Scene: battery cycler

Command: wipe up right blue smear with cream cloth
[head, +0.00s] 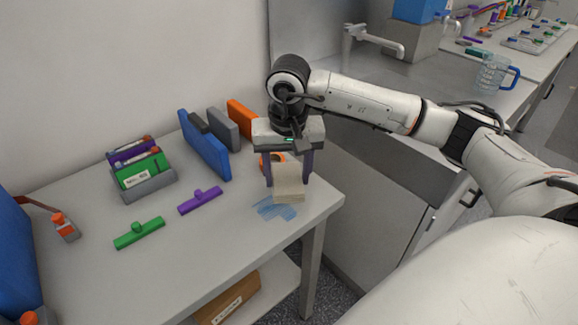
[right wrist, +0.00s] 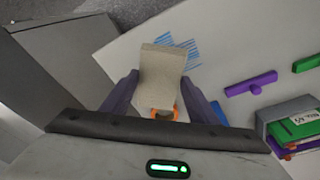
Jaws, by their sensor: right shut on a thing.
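The cream cloth (head: 288,182) is a folded block held between the fingers of my right gripper (head: 289,178). It also shows in the right wrist view (right wrist: 160,75), between the two purple-grey fingers (right wrist: 163,103). The blue smear (head: 272,209) is a patch of streaks on the table near its right end. The cloth is over or right beside the smear's upper right part and hides some of it. I cannot tell whether the cloth touches the table. In the right wrist view the smear (right wrist: 186,50) shows behind the cloth. My left gripper is not in view.
A purple handled bar (head: 200,200) and a green one (head: 139,233) lie left of the smear. Blue (head: 205,148), grey and orange (head: 241,118) upright panels stand behind. An orange ring (head: 264,161) lies behind the cloth. The table's right edge is close.

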